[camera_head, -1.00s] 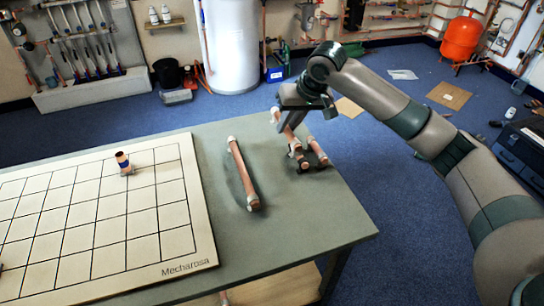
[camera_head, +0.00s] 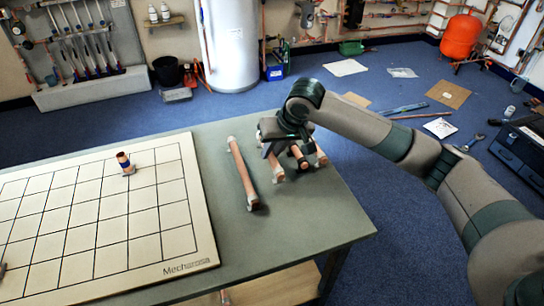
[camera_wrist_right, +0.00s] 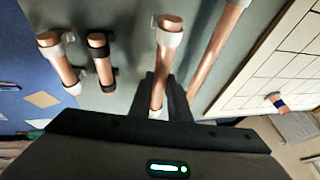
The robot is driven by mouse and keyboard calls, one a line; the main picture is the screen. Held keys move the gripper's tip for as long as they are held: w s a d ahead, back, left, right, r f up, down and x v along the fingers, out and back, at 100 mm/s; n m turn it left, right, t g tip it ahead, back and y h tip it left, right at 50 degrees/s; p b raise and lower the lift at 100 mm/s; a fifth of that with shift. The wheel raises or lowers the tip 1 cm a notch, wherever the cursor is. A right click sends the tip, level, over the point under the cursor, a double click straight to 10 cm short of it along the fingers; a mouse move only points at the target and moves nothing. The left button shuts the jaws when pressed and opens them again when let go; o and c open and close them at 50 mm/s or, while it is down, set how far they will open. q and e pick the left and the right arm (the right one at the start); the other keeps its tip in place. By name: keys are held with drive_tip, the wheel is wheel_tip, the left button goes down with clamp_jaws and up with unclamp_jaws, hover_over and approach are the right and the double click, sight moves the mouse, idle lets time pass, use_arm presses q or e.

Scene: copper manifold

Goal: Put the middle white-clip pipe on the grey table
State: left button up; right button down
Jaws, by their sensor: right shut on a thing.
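My right gripper (camera_wrist_right: 163,92) is shut on a copper pipe with a white clip (camera_wrist_right: 166,62). In the head view the gripper (camera_head: 277,148) is low over the grey table (camera_head: 325,215), and the held pipe's near end (camera_head: 276,169) shows below it. I cannot tell whether this pipe touches the table. A long pipe with white ends (camera_head: 243,175) lies on the table to its left. To its right are a black-clip pipe (camera_head: 298,157) and another white-clip pipe (camera_head: 319,153). The gripper hides their far ends.
A white grid board (camera_head: 100,225) covers the table's left part. A short copper piece with a blue band (camera_head: 124,162) stands on it. The table's front right area is clear. A blue floor (camera_head: 420,215) lies beyond its right edge.

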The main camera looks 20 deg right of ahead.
drive_tip(key=shift+f, duration=1.2)
drive_tip(key=c, duration=1.7)
unclamp_jaws()
drive_tip(key=shift+f, duration=0.15)
drive_tip(key=shift+o, duration=0.2)
drive_tip(key=v, duration=1.2)
